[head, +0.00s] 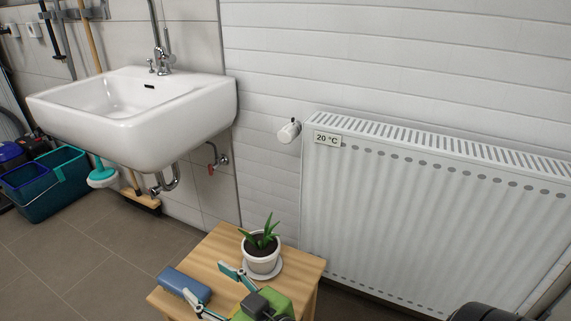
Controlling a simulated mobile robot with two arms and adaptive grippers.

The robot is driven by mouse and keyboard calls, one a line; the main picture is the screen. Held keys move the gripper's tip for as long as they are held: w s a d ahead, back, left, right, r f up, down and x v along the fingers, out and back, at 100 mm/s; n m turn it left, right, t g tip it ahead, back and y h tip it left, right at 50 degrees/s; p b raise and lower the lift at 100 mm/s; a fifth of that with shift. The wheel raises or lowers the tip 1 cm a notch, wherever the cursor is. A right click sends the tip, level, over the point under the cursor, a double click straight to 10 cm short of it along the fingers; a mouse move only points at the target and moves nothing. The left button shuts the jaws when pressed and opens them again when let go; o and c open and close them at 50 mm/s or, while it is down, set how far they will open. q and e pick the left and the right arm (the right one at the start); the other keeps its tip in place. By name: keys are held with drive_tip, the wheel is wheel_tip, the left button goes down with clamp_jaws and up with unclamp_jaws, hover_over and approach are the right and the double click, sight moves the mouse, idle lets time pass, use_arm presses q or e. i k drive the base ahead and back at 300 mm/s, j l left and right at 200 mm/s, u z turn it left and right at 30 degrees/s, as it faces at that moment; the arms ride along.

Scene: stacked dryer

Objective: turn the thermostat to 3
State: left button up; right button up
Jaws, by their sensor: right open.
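The white thermostat knob (287,133) sticks out at the upper left corner of the white radiator (430,215). Its scale marks are too small to read, so its setting cannot be told. My right gripper (209,284) is at the bottom of the head view, over the wooden stool. Its teal-tipped fingers are spread apart, and no object is seen held between them. It is well below and to the left of the knob, clear of it. My left gripper is not in view.
A potted plant (262,256) on a white saucer and a blue object (184,286) are on the wooden stool (222,240), close to my right gripper. A label (327,138) on the radiator reads 20 °C. A sink (140,110) hangs left. Wall before the knob looks clear.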

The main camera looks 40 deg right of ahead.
sight(287, 134)
drive_tip(key=l+z, duration=0.1)
drive_tip(key=z, duration=1.05)
